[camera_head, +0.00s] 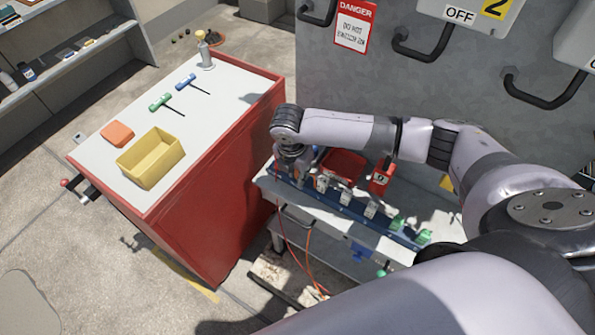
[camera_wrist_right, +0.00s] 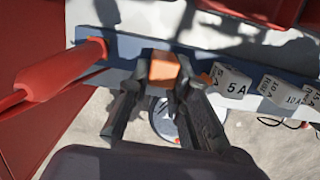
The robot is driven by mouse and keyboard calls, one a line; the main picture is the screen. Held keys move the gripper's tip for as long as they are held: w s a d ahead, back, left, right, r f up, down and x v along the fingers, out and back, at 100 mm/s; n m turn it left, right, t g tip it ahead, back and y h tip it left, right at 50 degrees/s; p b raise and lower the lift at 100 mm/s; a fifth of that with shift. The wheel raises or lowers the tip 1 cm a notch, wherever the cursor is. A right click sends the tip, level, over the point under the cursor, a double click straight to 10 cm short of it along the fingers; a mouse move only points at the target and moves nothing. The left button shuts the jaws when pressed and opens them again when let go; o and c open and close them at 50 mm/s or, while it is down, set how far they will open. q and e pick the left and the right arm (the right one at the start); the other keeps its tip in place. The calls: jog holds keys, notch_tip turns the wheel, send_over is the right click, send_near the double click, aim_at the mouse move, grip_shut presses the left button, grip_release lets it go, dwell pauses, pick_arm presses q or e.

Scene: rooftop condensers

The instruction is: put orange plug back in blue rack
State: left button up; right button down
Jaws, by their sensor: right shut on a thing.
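The orange plug (camera_wrist_right: 164,68) is a small block held between the fingertips of my right gripper (camera_wrist_right: 160,88) in the right wrist view. It lies over the blue rack (camera_wrist_right: 125,46), a long strip that also shows in the head view (camera_head: 352,214). I cannot tell whether the plug is seated in the rack or just above it. In the head view my right gripper (camera_head: 291,164) points down at the rack's left end, and the plug is hard to make out there. My left gripper is not in view.
White plugs (camera_wrist_right: 232,82) marked with amp values sit along the rack to the right. A red probe (camera_wrist_right: 62,70) with a cable stands close at left. A red cabinet (camera_head: 240,165) with a yellow bin (camera_head: 150,168) is beside the bench. Red containers (camera_head: 346,166) lie behind the rack.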

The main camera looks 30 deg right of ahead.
jog(key=shift+f, duration=0.1)
jog(key=c, duration=1.4)
grip_release()
